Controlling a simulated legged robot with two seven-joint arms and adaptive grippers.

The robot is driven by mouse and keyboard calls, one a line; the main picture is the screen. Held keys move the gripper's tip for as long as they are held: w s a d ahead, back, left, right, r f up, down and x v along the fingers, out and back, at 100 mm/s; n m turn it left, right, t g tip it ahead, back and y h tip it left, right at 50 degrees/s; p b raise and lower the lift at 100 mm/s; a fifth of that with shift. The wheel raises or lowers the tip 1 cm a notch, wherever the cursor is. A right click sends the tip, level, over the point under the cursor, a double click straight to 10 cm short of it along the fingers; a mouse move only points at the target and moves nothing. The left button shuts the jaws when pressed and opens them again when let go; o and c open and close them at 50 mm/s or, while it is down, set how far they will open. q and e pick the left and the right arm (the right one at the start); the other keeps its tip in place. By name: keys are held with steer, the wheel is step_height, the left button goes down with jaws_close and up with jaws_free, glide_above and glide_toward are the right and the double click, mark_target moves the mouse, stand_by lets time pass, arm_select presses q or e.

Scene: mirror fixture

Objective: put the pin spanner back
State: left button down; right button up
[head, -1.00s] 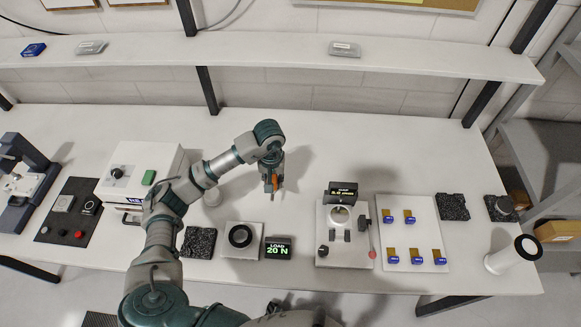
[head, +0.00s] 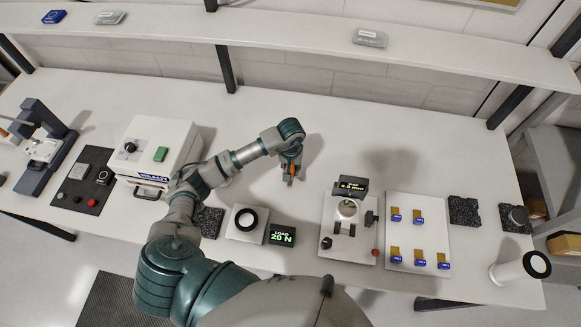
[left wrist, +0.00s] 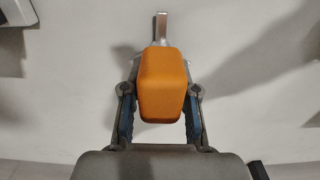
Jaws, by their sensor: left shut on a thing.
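My left gripper (head: 291,172) is above the middle of the bench, shut on the pin spanner. In the left wrist view, the spanner's orange handle (left wrist: 161,85) sits between the two fingers (left wrist: 160,110) of my left gripper, and its metal end (left wrist: 161,25) points away from the gripper. In the head view only a little of the orange handle (head: 290,181) shows between the fingers. The spanner's pins are too small to make out. My right gripper is not in view.
Left of the gripper is a white box (head: 157,146) with a green button. In front are a round fixture (head: 246,222) and a "LOAD 20 N" display (head: 281,235). To the right are a mirror mount (head: 347,211) and a board of blue-and-tan pieces (head: 418,233). The bench behind is clear.

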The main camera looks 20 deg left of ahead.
arm_select(q)
steer(key=shift+a+f, duration=0.25)
steer(key=shift+a, duration=0.1)
steer(key=c, duration=1)
jaws_free()
steer(key=shift+a, duration=0.1)
steer(key=shift+o, duration=0.6)
steer(key=shift+a, duration=0.1)
steer(key=shift+d+r, duration=0.25)
steer(key=shift+r, duration=0.1)
step_height(320, 180, up, 11)
steer(key=shift+a+f+b, duration=0.15)
steer(key=shift+b, duration=0.95)
steer(key=shift+r, duration=0.45)
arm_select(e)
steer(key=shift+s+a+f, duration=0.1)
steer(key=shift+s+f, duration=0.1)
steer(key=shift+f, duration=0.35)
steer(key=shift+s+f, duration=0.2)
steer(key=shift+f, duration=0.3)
